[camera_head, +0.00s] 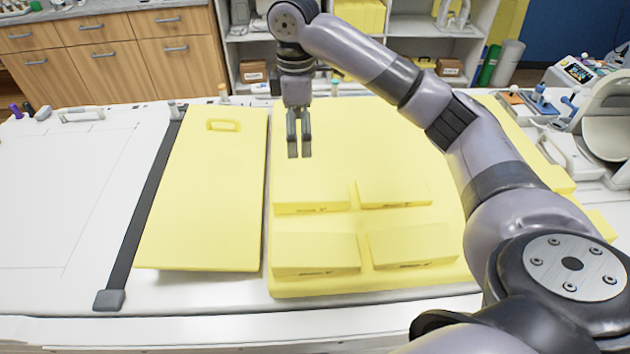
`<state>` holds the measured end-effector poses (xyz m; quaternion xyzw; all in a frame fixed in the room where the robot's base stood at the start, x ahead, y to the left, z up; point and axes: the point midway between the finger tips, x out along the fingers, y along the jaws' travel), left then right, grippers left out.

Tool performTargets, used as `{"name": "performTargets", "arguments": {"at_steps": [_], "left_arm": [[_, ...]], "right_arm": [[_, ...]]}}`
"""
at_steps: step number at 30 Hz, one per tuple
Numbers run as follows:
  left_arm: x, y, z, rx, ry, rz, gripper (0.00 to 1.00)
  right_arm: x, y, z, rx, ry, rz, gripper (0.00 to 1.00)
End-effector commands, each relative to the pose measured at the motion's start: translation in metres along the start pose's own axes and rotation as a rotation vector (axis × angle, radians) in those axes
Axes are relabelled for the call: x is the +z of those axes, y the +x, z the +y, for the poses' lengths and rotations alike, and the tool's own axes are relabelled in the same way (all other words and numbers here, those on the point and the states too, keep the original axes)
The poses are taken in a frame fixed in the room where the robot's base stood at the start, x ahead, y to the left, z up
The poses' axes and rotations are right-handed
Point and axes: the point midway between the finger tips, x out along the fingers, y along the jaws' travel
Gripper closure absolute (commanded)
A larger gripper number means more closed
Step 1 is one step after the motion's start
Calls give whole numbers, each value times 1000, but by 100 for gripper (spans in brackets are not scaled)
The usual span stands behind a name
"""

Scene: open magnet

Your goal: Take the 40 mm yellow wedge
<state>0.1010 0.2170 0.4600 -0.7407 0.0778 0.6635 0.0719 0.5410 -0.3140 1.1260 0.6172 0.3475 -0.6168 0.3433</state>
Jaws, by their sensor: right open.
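Several yellow wedge blocks lie on a yellow pad (375,285) in the middle of the table. They are a back left wedge (310,193), a back right wedge (394,190), a front left wedge (315,254) and a front right wedge (412,245). Small dark markings show on their front faces, too small to read, so I cannot tell which is the 40 mm one. My right gripper (299,156) points down above the back of the pad, behind the back left wedge. Its fingers are apart and empty. My left gripper is not in view.
A flat yellow board (205,200) with a handle lies left of the pad, beside a dark rail (150,200). A blue device (540,100) and white equipment (600,130) stand at right. Shelves (255,50) stand behind.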

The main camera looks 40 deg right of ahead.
Motion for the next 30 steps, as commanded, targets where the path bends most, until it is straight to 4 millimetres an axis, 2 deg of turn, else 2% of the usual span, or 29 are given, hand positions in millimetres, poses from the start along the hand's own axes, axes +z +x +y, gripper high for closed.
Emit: {"name": "performTargets", "arguments": {"at_steps": [12,18,23,30], "left_arm": [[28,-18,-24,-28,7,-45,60],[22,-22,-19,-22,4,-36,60],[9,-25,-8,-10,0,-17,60],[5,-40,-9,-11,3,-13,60]], "right_arm": [[2,85,-1,-4,1,-5,6],[1,112,0,-1,0,-3,6],[1,120,0,-1,0,-2,6],[2,156,-1,-3,0,-4,6]]}}
